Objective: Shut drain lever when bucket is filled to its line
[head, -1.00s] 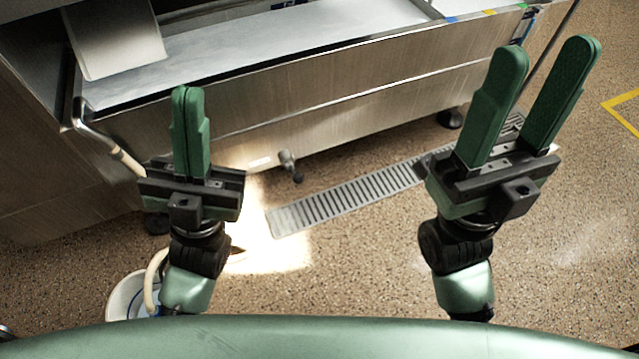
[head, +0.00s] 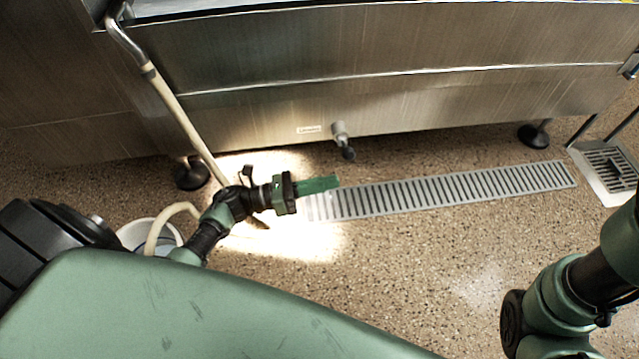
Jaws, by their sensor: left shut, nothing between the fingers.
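My left gripper (head: 336,183) is shut and empty, pointing right, over the floor and the left end of the drain grate. A small metal outlet fitting with a dark end (head: 341,138) sticks out low on the steel front, above and apart from the fingertips. A pale hose (head: 178,112) runs down from a bent metal pipe (head: 122,38) at the upper left, behind my left arm. A white bucket (head: 128,233) stands on the floor at the lower left, largely hidden by my body and arm. Its fill line and water level cannot be seen. My right gripper is out of view.
A steel sink unit (head: 440,100) spans the back, on dark feet (head: 533,135). A long floor grate (head: 450,187) lies in front of it, with a square drain (head: 607,168) at the right. The speckled floor in the middle is clear.

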